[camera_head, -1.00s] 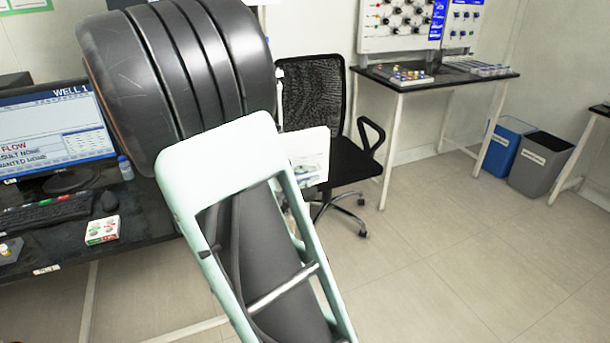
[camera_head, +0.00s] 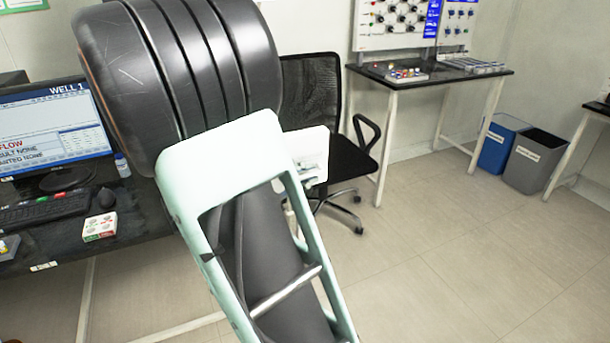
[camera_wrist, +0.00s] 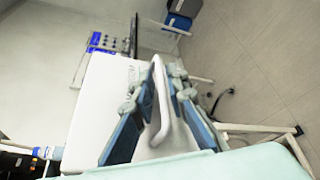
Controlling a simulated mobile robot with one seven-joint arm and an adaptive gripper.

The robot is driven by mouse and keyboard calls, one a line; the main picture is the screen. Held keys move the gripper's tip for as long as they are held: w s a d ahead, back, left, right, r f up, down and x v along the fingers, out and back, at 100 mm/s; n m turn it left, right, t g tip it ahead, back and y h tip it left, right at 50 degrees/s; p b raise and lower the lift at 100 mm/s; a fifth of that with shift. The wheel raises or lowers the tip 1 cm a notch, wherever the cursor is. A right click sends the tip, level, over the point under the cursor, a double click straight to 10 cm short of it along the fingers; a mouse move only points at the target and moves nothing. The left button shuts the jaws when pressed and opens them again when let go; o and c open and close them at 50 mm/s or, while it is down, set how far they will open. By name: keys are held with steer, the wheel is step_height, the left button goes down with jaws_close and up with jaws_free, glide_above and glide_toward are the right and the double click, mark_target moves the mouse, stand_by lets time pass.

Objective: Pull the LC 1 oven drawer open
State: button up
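My gripper (camera_wrist: 156,85) shows in the wrist view, with one blue-grey finger on each side of a slim white handle-like loop (camera_wrist: 162,95). The fingers are close to the loop, but I cannot tell whether they press on it. The loop stands in front of a white, box-like body (camera_wrist: 100,95), possibly the oven; no LC 1 label is readable. In the head view my arm covers most of this area. Only a white flat part (camera_head: 308,145) shows beside the arm, with a small grey piece of my gripper in front of it. Any drawer opening is hidden.
A black office chair (camera_head: 345,155) stands behind the white part. A table with lab items (camera_head: 440,75), a blue bin (camera_head: 497,140) and a grey bin (camera_head: 535,160) are at the back right. A desk with a monitor (camera_head: 50,130) is at left. The right floor is clear.

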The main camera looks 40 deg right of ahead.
steer(key=v, duration=1.2)
steer(key=shift+s+r, duration=0.1)
